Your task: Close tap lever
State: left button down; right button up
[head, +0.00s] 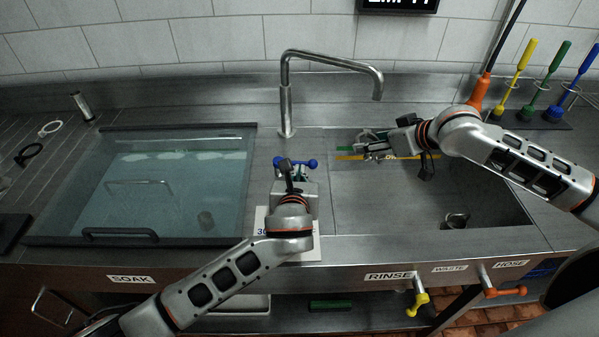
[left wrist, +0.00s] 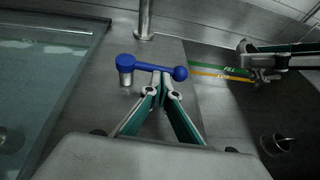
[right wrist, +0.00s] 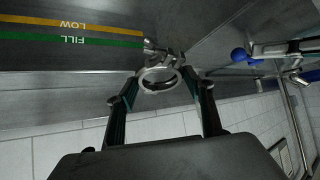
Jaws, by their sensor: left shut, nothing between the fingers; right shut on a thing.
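The blue tap lever (head: 296,163) lies across the counter strip between the two basins, just in front of the tall spout (head: 286,108). In the left wrist view the lever (left wrist: 150,66) is a bar with a larger knob at its left end, over a metal post, and a smaller knob at the right. My left gripper (head: 299,174) is shut and empty, its tips (left wrist: 162,84) right at the bar; whether they touch it is unclear. My right gripper (head: 366,147) is shut on a metal ring-shaped thing (right wrist: 160,80) over the rinse basin's far left.
The soak basin (head: 250,165) at left has water under a clear lid with a dark handle. The rinse basin (head: 345,210) has green FILL and yellow LOW lines and a metal cup (head: 455,219). Coloured brushes (head: 541,80) stand at back right. Yellow (head: 421,299) and orange valves sit below.

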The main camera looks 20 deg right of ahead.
pick_arm(q)
jog(key=shift+w+d+r, duration=0.15)
jog(key=shift+w+d, duration=0.3)
jog(key=shift+w, duration=0.2)
pick_arm(e)
jog(key=shift+r, duration=0.15)
pick_arm(q)
jog(key=shift+s+r, duration=0.15)
jog(key=shift+s, duration=0.35)
jog(key=v, duration=0.9)
jog(key=shift+s+d, duration=0.15)
jog(key=shift+d, duration=0.05)
